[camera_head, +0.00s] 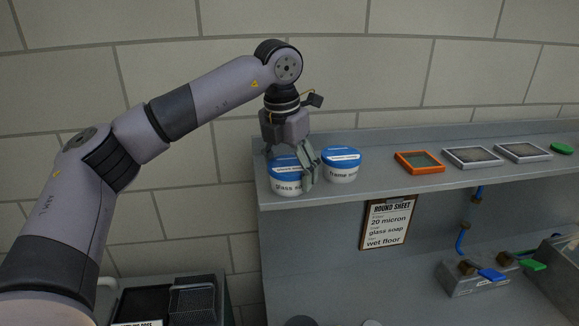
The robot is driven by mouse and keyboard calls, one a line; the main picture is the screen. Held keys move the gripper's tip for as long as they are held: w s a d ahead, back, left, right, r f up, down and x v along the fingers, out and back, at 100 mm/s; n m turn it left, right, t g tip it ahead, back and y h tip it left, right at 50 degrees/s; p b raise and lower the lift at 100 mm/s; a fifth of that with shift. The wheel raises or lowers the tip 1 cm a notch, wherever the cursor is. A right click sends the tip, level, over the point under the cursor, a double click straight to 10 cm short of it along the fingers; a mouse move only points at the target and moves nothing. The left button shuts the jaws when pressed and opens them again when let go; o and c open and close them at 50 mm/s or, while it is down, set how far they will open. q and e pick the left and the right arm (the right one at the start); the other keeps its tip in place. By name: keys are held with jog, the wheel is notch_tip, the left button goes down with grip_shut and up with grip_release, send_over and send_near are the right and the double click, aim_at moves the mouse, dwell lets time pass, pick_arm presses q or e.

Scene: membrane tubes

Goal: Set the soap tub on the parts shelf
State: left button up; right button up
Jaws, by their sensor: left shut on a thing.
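My left gripper (293,165) reaches down from above and is shut on a white tub with a blue lid, the glass soap tub (287,187). The tub is upright at the left end of the grey parts shelf (385,183). I cannot tell whether its base rests on the shelf top. The gripper's finger covers its right side and part of its label. A second blue-lidded tub, the frame soap tub (342,173), stands upright on the shelf just to the right. My right gripper is not in view.
An orange-framed screen (419,168), two grey-framed screens (472,158) (522,152) and a green disc (562,148) lie farther right on the shelf. A "round sheet" notice (388,222) hangs below. Blue and green valve handles (491,274) (531,264) are lower right.

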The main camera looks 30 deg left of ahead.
aim_at(285, 168)
pick_arm(q)
jog(key=o, duration=1.4)
jog(key=shift+d, duration=0.1)
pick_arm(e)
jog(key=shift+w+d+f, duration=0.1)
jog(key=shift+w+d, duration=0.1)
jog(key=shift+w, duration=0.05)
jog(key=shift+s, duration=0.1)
pick_arm(q)
jog(key=shift+r, duration=0.2)
jog(key=r, duration=0.3)
jog(key=s+r+b, duration=0.1)
jog(key=r, duration=0.3)
jog(key=r+b, duration=0.1)
jog(key=r, duration=0.2)
jog(key=shift+s+r, duration=0.45)
jog(key=shift+r, duration=0.35)
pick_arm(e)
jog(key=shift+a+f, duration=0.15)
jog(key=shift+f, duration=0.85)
